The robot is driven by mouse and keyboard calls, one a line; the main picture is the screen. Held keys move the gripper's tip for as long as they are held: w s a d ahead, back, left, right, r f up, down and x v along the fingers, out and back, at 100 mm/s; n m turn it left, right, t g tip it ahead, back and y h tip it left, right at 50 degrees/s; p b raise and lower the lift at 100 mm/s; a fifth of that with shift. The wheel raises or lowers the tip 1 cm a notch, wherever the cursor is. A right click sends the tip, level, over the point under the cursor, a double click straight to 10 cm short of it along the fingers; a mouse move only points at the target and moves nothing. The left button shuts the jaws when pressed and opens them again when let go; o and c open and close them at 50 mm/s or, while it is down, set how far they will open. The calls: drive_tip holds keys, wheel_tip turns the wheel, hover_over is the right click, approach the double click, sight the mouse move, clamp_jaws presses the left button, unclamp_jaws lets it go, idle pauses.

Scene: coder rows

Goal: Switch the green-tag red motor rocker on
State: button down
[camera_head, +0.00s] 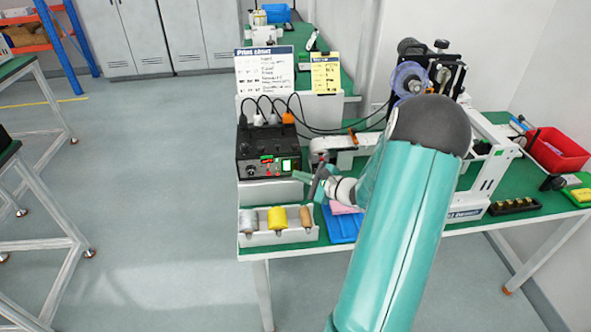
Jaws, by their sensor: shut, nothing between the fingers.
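My gripper (308,183) is shut and empty, just in front of and to the right of the box's lower right corner. It looks apart from the box front. My teal arm reaches in from the lower right and hides part of the bench.
A white tray (282,238) with grey, yellow and brown rolls sits below the box. A blue tray (340,228) lies beside it. A white-framed machine (490,180) and a red bin (560,150) stand right. Two signs (264,72) stand behind the box.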

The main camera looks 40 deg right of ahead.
idle(0.8)
drive_tip(key=shift+w+d+f, duration=0.1)
drive_tip(key=shift+w+d, duration=0.15)
drive_tip(key=shift+w, duration=0.1)
drive_tip(key=shift+w+d, duration=0.2)
drive_tip(key=shift+w, duration=0.05)
idle(0.6)
idle(0.3)
drive_tip(key=shift+s+a, duration=0.45)
drive_tip(key=shift+s, duration=0.15)
drive_tip(key=shift+s, duration=0.1)
drive_tip(key=shift+s+a+r, duration=0.25)
drive_tip(key=shift+s+a, duration=0.45)
drive_tip(key=shift+s, duration=0.3)
drive_tip(key=shift+s+a+r, duration=0.25)
drive_tip(key=shift+s+a, duration=0.45)
drive_tip(key=shift+s, duration=0.25)
